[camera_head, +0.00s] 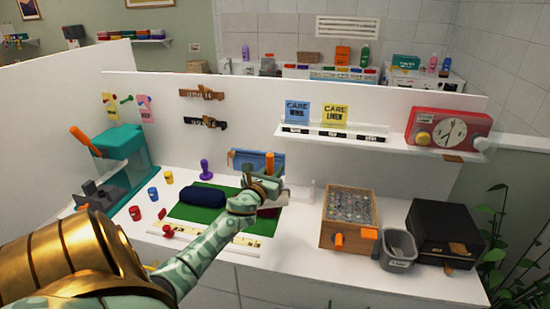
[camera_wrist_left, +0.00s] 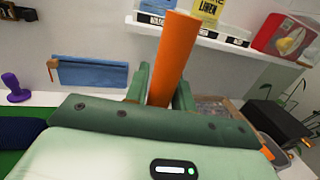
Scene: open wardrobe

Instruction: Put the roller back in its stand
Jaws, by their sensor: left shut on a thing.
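My left gripper (camera_head: 264,184) is above the back part of the work counter, shut on an orange handle, which I take for the roller (camera_head: 269,160). In the left wrist view the handle (camera_wrist_left: 174,55) rises upright, slightly tilted, between the green fingers (camera_wrist_left: 162,88). The roller's lower end is hidden by the gripper. A dark red piece (camera_head: 268,212) shows just below the gripper; I cannot tell whether it belongs to the roller. A small white upright piece (camera_head: 308,190) stands right of the gripper; I cannot tell whether it is the stand. My right gripper is out of view.
A green mat (camera_head: 228,193) carries a dark blue roll (camera_head: 203,194). A purple-handled stamp (camera_head: 205,170) stands behind it. A blue holder (camera_head: 246,158) hangs on the back panel. A wooden box (camera_head: 338,234), grey bin (camera_head: 399,248) and black box (camera_head: 445,230) stand right.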

